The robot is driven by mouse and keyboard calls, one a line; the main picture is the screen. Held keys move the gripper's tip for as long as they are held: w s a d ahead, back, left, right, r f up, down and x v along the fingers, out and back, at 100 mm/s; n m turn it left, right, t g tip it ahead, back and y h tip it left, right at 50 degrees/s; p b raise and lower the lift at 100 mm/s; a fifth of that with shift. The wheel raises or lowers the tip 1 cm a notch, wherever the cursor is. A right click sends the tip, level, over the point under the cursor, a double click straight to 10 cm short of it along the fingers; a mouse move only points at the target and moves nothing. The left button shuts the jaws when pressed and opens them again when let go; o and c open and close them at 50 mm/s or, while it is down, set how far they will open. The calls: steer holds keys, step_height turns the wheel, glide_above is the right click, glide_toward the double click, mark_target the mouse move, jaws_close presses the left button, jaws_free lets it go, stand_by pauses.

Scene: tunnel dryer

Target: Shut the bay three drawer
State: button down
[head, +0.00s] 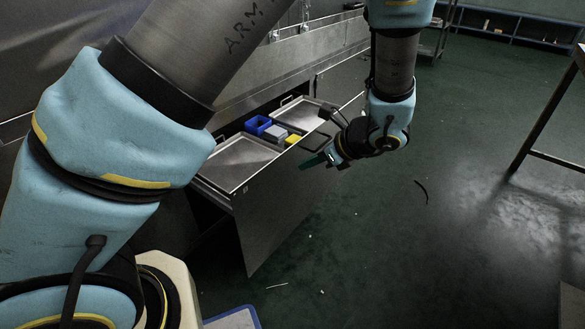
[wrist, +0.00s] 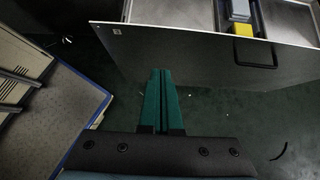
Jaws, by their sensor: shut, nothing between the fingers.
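The open drawer (head: 270,212) sticks out of the grey metal cabinet, with a tall plain front panel. A small mark sits near its top left corner, too small to read. In the wrist view the drawer front (wrist: 190,62) spans the top, with a dark bar handle (wrist: 256,66) at upper right. My gripper (head: 312,162) is outside the drawer front, beside its handle. In the wrist view its green fingers (wrist: 161,85) lie together, shut and empty, pointing at the panel left of the handle. I cannot tell whether they touch it.
The drawer holds metal trays (head: 240,160), a blue bin (head: 257,125), a grey block (head: 275,133) and a yellow block (head: 293,139). The green floor (head: 400,240) right of the drawer is mostly clear. A dark table frame (head: 545,120) stands at right.

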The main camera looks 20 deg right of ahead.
mark_target(268, 170)
steer(key=shift+w+a+f+b, duration=0.3)
steer(key=shift+w+a+f, duration=0.65)
steer(key=shift+w, duration=0.55)
steer(key=shift+w+a+f+b, duration=0.25)
steer(key=shift+w+a+f, duration=0.5)
steer(key=shift+w+f, duration=0.55)
steer(key=shift+w+a+f+b, duration=0.3)
steer(key=shift+w+a+f, duration=0.55)
steer(key=shift+w, duration=0.8)
steer(key=shift+w, duration=0.1)
steer(key=w+a, duration=0.5)
steer(key=w, duration=0.5)
steer(key=w+a, duration=0.6)
steer(key=w, duration=0.3)
steer(key=shift+w, duration=0.35)
steer(key=shift+r, duration=0.1)
